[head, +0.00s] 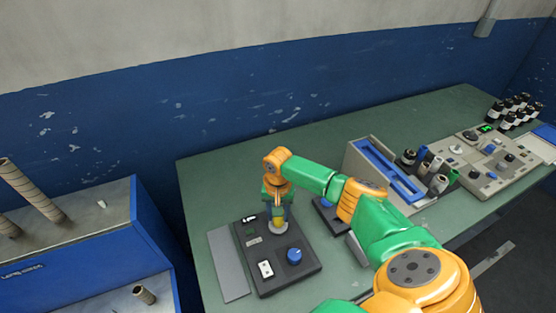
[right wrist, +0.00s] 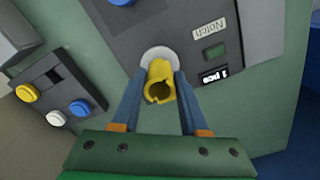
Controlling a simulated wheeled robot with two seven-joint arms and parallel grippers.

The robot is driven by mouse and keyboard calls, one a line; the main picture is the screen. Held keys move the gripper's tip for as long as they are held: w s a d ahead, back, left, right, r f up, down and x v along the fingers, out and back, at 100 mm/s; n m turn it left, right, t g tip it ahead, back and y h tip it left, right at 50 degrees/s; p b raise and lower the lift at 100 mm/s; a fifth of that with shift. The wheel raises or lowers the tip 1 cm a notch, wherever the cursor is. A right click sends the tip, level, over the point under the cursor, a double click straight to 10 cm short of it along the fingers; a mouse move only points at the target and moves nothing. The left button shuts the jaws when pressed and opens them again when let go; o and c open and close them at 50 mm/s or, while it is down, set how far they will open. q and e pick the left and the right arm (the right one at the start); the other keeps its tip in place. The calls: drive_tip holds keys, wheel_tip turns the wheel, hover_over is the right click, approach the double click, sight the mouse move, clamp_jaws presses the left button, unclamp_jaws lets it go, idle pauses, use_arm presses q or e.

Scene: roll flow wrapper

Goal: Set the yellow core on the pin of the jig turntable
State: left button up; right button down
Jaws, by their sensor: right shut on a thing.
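The yellow core (right wrist: 160,88) is a short, hollow cylinder with a notch in its near rim. My right gripper (right wrist: 163,76) is shut on it, with one blue finger on each side. In the head view the right gripper (head: 278,212) points down over the dark jig box (head: 254,278). The far end of the core is at the pale round turntable (right wrist: 157,55); I cannot tell whether it touches. The turntable also shows in the head view (head: 280,231), just under the core. The pin is hidden by the core. My left gripper is not in view.
The jig box has a blue knob (head: 294,256) and a white switch (head: 266,269). A grey plate (head: 228,266) lies to its left. A tray with a blue bar (head: 385,170), several rolls and a control panel (head: 486,160) stand right. A blue cabinet (head: 75,240) is left.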

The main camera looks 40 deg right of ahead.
drive_tip(key=shift+f, duration=0.3)
idle(0.4)
unclamp_jaws()
wheel_tip(320, 180, up, 3)
drive_tip(key=p, duration=0.4)
drive_tip(key=shift+r, duration=2.5)
